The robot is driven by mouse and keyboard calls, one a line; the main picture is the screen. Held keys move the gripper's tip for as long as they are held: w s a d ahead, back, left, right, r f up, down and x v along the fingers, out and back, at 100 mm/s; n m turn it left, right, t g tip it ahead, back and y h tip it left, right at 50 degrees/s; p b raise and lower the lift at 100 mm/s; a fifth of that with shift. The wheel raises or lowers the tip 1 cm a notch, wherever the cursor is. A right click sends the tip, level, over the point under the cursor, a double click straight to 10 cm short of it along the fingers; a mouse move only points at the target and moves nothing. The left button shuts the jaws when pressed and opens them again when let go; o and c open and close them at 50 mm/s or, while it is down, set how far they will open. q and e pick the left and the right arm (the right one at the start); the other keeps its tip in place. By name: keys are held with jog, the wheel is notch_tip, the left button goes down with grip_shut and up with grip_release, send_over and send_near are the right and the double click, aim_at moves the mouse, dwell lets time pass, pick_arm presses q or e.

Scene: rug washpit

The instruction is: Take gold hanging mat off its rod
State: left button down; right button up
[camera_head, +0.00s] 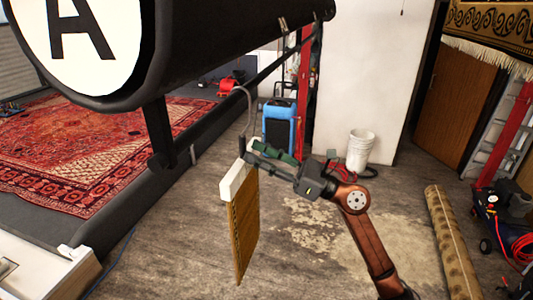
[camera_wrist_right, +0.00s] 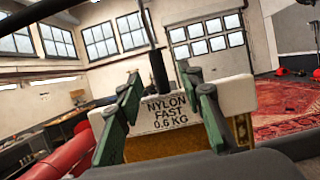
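The gold hanging mat (camera_head: 243,232) hangs upright below a white header block (camera_head: 236,182). In the right wrist view the header (camera_wrist_right: 166,112) reads "NYLON FAST 0.6 KG", with a strip of the gold mat (camera_wrist_right: 180,143) below it. A thin curved grey rod (camera_head: 248,106) comes down to the header from above; a dark rod (camera_wrist_right: 158,70) meets its top in the wrist view. My right gripper (camera_head: 250,155) is at the header from the right. Its green fingers (camera_wrist_right: 170,92) are spread apart in front of the header's face; contact cannot be told. My left gripper is not in view.
A big black roller (camera_head: 220,35) marked "A" fills the upper left. A red patterned rug (camera_head: 90,150) lies behind it. Open floor surrounds the mat.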

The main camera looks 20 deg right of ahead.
aim_at(243, 145)
jog(key=shift+p+x, duration=0.6)
jog(key=shift+x, duration=1.75)
grip_shut()
jog(key=shift+r, duration=0.1)
jog(key=shift+s+r+p, duration=0.1)
jog(key=shift+r+p, duration=1.2)
jog(key=shift+r, duration=0.85)
jog(key=shift+d+f, duration=0.1)
